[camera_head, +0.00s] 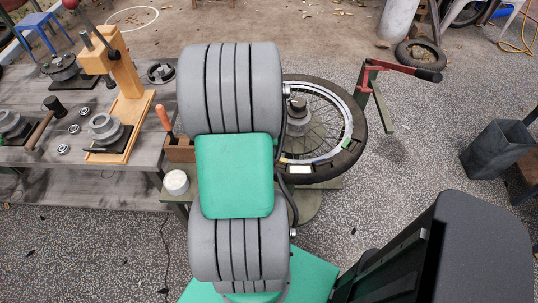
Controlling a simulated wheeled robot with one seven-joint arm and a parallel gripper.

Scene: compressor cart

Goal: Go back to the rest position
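My gripper is not visible in the head view. Large grey ribbed segments joined by a green block rise through the middle of the picture. They look like links of my own arm, seen from above, with a dark cable along their right side. The far end of the arm is out of sight, so I cannot tell what the gripper holds, if anything.
A workbench (85,178) at left carries a wooden press stand (130,108) and metal parts. A spoked wheel with a tyre (355,142) lies right of the arm, near a red-handled tool (402,70). A grey bin (497,150) stands far right. Speckled floor between is open.

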